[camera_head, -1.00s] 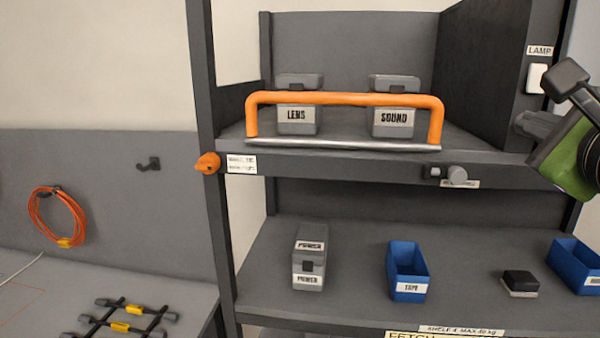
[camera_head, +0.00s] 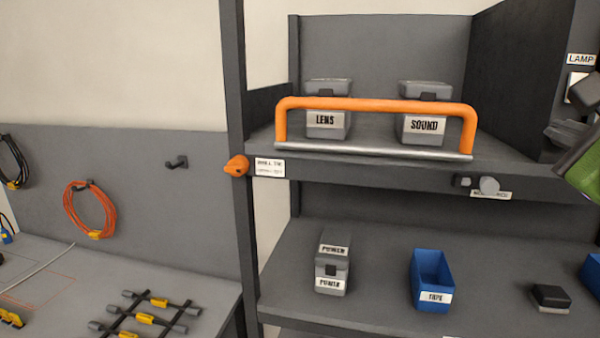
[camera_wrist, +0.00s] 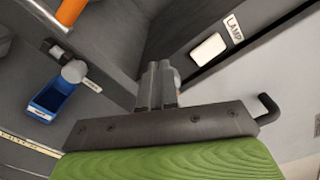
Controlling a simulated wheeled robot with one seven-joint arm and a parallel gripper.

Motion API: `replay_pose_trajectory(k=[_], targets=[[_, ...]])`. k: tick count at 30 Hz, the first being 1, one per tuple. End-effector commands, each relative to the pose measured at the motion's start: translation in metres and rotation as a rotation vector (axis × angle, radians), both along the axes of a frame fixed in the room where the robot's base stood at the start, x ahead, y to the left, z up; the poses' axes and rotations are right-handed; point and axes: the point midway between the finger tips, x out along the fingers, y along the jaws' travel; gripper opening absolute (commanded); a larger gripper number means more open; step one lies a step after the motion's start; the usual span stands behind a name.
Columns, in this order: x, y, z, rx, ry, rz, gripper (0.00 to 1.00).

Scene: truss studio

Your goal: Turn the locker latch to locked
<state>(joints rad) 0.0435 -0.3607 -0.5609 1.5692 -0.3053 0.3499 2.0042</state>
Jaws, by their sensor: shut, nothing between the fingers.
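No part is clearly readable as the locker latch. A grey round knob (camera_head: 489,185) with a small dark block beside it sits on the front edge of the upper shelf; the label under it is too small to read. It also shows at the left of the wrist view (camera_wrist: 74,70). An orange knob (camera_head: 237,166) is on the left post beside a blurred label. My gripper (camera_wrist: 160,75) is shut and empty, apart from the grey knob and to its right. In the head view my gripper (camera_head: 568,132) is at the right edge, partly cut off.
An orange bar handle (camera_head: 375,105) stands before the LENS case (camera_head: 328,122) and SOUND case (camera_head: 424,126). Below are a POWER case (camera_head: 332,265), a blue TAPE bin (camera_head: 430,280) and a dark box (camera_head: 550,296). A white LAMP switch (camera_wrist: 208,47) is near my fingers.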

Motion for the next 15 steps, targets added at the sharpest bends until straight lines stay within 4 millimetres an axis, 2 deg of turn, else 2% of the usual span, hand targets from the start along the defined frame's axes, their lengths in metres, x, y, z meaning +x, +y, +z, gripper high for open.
replay_pose_trajectory(k=[15], targets=[[-0.0018, -0.0055, 0.0027, 0.004, 0.001, -0.006, 0.0]])
